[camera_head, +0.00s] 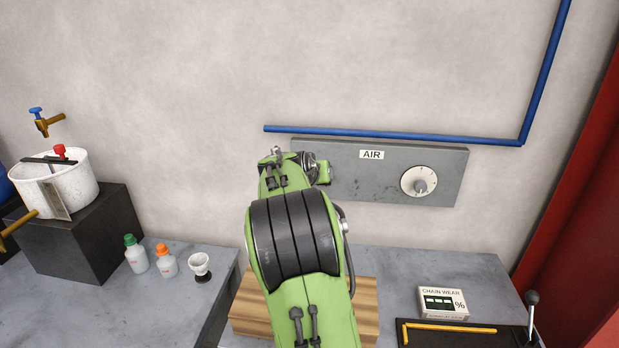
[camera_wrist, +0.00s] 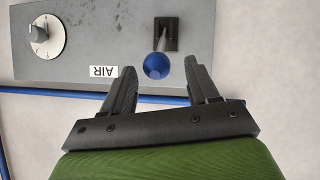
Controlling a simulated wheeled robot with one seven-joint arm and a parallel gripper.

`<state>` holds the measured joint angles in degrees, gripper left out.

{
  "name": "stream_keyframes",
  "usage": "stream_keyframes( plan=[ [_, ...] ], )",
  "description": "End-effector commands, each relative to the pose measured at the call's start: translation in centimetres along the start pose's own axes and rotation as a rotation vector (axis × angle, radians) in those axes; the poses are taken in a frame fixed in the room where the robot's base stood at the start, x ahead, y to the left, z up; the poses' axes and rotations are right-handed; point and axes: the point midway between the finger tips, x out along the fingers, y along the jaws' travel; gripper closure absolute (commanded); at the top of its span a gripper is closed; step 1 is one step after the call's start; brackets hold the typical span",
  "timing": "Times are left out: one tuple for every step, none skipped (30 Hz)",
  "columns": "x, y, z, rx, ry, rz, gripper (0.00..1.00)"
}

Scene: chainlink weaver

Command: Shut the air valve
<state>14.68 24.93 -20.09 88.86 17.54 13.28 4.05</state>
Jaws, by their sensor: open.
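A grey panel (camera_head: 345,183) with an AIR label (camera_head: 371,154) is on the wall. In the wrist view the panel (camera_wrist: 100,50) appears upside down. It bears a lever with a blue ball knob (camera_wrist: 157,66), standing out from a dark slot plate (camera_wrist: 166,34). My gripper (camera_wrist: 161,68) is open, with one finger on each side of the blue knob in the picture. A gap shows between the knob and each finger. I cannot tell how deep the knob sits between them. In the head view my arm hides the lever and most of my gripper.
A white round dial (camera_head: 419,182) is on the panel's right part. A blue pipe (camera_head: 390,134) runs along the panel's top. Below are a bench with a wooden board (camera_head: 365,300), a CHAIN WEAR box (camera_head: 442,302) and a black-knobbed lever (camera_head: 532,298). Bottles (camera_head: 136,255) stand left.

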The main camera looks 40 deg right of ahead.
Motion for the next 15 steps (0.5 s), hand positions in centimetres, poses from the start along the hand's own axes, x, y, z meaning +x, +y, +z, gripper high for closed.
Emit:
stream_keyframes(
  plan=[
    [-1.4, -0.2, 0.2, 0.001, 0.004, -0.005, 0.41],
    [-2.3, -0.2, 0.1, 0.001, 0.005, -0.005, 0.41],
    [-3.4, -0.2, 0.1, 0.000, 0.004, -0.005, 0.41],
    [-4.3, -0.2, 0.1, 0.001, 0.005, -0.006, 0.41],
    [-5.1, -0.2, 0.2, 0.001, 0.004, -0.006, 0.41],
    [-6.1, -0.2, 0.1, 0.000, 0.004, -0.006, 0.41],
    [-6.9, -0.2, 0.1, 0.000, 0.005, -0.006, 0.41],
    [-7.5, -0.2, 0.1, 0.000, 0.004, -0.005, 0.41],
    [-8.2, -0.1, 0.1, 0.000, 0.003, -0.004, 0.41],
    [-8.7, -0.2, 0.1, 0.000, 0.003, -0.004, 0.41],
    [-9.1, -0.1, 0.0, 0.001, 0.004, -0.002, 0.41],
    [-9.5, -0.1, 0.1, -0.001, 0.003, -0.002, 0.41],
    [-9.7, -0.1, 0.1, -0.001, 0.002, -0.002, 0.41],
    [-9.9, -0.1, 0.1, -0.001, 0.001, -0.001, 0.41],
    [-10.0, 0.0, 0.1, -0.001, 0.001, 0.000, 0.41]
  ],
)
